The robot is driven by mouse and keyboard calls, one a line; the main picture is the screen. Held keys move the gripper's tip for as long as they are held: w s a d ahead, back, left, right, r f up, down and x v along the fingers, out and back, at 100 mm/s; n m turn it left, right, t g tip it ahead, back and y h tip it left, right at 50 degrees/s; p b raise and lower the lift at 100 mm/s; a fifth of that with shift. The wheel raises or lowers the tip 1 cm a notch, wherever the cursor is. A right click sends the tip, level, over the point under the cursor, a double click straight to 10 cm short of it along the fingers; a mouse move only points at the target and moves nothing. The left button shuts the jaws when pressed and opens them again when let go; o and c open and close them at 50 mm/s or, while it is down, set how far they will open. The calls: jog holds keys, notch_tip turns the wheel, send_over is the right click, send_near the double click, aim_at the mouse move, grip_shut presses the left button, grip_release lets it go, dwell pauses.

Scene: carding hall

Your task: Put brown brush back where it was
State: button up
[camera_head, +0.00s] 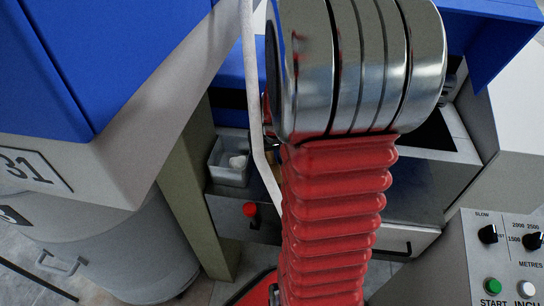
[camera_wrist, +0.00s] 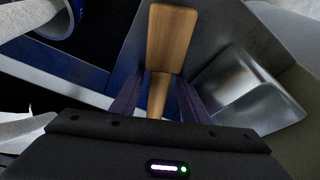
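The brown brush shows in the wrist view as a flat wooden block (camera_wrist: 172,38) with a narrower handle running back toward my gripper's body. My gripper (camera_wrist: 161,78) has its two dark fingers on either side of the handle, close to the block; they appear shut on it. The brush's bristles are not visible. In the head view my red-sleeved arm fills the middle and hides the gripper and the brush.
A shiny metal container (camera_wrist: 246,88) is right of the brush in the wrist view. The head view shows a small grey bin (camera_head: 231,175) with white material, a red knob (camera_head: 250,209), a control panel (camera_head: 500,250) at right and a large grey can (camera_head: 110,255) at left.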

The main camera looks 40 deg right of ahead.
jog(key=shift+r, duration=0.15)
jog(key=v, duration=1.2)
dwell(0.8)
jog(key=s+a+r+n+t, duration=0.1)
jog(key=s+a+r+n, duration=0.1)
jog(key=a, duration=0.6)
jog(key=s+a+r+n+y, duration=0.1)
jog(key=s+a+r+n, duration=0.1)
jog(key=a, duration=0.6)
jog(key=s+a+r+n+t, duration=0.1)
jog(key=s+a+r+n, duration=0.1)
jog(key=a, duration=0.7)
jog(key=shift+s+r+t+y, duration=0.3)
jog(key=shift+s+r, duration=0.05)
jog(key=shift+s, duration=0.25)
jog(key=shift+c, duration=0.5)
